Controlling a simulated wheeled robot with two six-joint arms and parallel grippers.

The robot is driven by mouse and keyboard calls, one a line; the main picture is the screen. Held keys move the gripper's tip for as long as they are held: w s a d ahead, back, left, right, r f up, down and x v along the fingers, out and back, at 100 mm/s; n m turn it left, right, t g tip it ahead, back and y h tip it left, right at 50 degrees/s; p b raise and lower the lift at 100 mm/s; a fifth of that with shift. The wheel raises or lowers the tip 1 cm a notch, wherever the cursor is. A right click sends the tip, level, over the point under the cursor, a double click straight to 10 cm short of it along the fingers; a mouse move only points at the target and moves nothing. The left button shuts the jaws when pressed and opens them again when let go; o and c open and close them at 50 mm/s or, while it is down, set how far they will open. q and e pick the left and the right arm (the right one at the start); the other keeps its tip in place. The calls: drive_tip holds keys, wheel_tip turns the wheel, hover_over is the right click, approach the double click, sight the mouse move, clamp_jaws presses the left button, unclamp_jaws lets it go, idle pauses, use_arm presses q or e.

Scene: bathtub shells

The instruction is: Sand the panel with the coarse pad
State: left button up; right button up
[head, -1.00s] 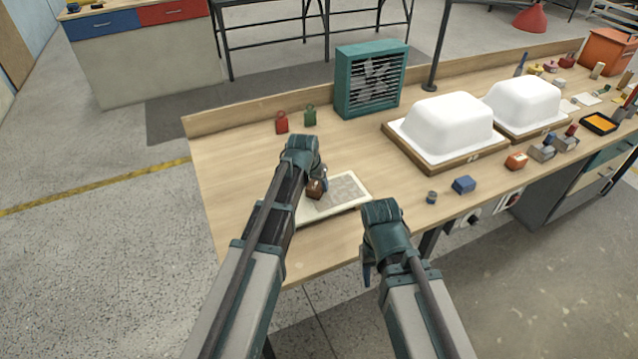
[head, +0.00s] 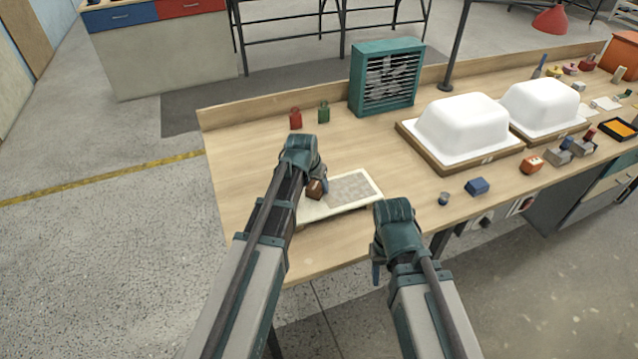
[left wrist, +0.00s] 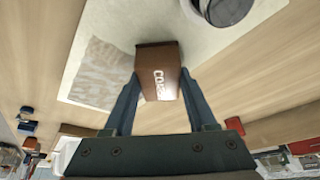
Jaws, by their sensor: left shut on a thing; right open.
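The panel (head: 334,206) is a pale board lying near the bench's front edge, with a rough grey-beige patch (head: 352,188) on it. The patch also shows in the left wrist view (left wrist: 100,72). My left gripper (head: 320,178) is shut on the coarse pad (head: 316,189), a brown block with partly readable white lettering. In the left wrist view the pad (left wrist: 158,72) sits between both fingers, over the panel beside the patch. I cannot tell whether it touches the panel. My right gripper (head: 376,273) is open and empty, in front of the bench edge.
Red (head: 295,119) and green (head: 323,112) weight-like blocks stand behind the panel. A teal fan (head: 385,78) is at the back. Two white tub shells (head: 462,122) sit on wooden bases at right. A blue block (head: 477,187) and small cup (head: 443,198) lie near the front edge.

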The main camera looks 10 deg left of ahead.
sight(317, 183)
use_arm(q)
drive_tip(key=shift+w+d+r+p, duration=0.1)
drive_tip(key=shift+d+r+p, duration=0.05)
drive_tip(key=shift+r+p, duration=2.6)
drive_tip(key=shift+r, duration=0.1)
wheel_tip(317, 183, up, 3)
drive_tip(key=p, duration=0.3)
drive_tip(key=shift+r, duration=0.1)
drive_tip(key=shift+d, duration=0.1)
